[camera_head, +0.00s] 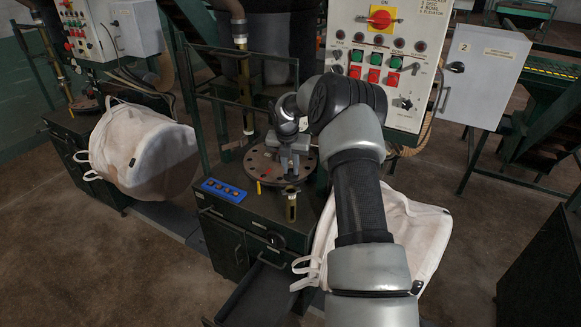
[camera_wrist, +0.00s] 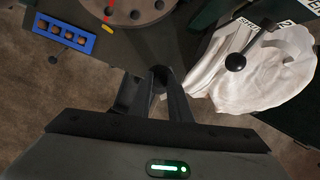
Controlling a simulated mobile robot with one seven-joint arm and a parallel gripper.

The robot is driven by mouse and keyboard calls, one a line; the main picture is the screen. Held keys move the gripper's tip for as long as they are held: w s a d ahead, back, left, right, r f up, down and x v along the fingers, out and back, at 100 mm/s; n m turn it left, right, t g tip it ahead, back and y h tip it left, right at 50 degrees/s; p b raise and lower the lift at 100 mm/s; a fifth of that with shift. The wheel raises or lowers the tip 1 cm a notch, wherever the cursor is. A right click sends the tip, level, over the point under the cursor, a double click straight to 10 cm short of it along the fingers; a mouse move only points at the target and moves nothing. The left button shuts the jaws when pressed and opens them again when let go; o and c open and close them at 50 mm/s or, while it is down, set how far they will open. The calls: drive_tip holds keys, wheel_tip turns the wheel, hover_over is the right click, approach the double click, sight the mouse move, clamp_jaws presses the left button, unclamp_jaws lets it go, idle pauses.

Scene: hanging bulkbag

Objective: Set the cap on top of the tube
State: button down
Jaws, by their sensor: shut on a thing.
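My gripper (camera_head: 290,178) is over the front edge of the dark cabinet, with its fingers pointing down. In the wrist view its fingertips (camera_wrist: 160,84) are closed around a small dark round piece, which looks like the cap (camera_wrist: 160,73). A short upright olive-yellow tube (camera_head: 291,208) shows directly below my gripper in the head view. A dark piece is at the tube's upper end, close under the fingers. I cannot tell whether the cap touches the tube. In the wrist view the tube is hidden behind the cap and fingers.
A round bolted flange (camera_head: 262,168) lies behind my gripper on the cabinet top. A blue rack (camera_head: 224,190) and a small yellow piece (camera_head: 258,187) lie to the left. A white bag (camera_head: 420,232) hangs to the right. A black ball-ended lever (camera_wrist: 235,62) shows in the wrist view.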

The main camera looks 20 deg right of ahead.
sight(290, 174)
drive_tip(key=shift+f+b, duration=1.45)
drive_tip(key=shift+f, duration=1.2)
drive_tip(key=c, duration=1.6)
unclamp_jaws()
drive_tip(key=shift+o, duration=0.2)
drive_tip(key=shift+r+p, duration=1.7)
drive_tip(key=shift+r, duration=1.85)
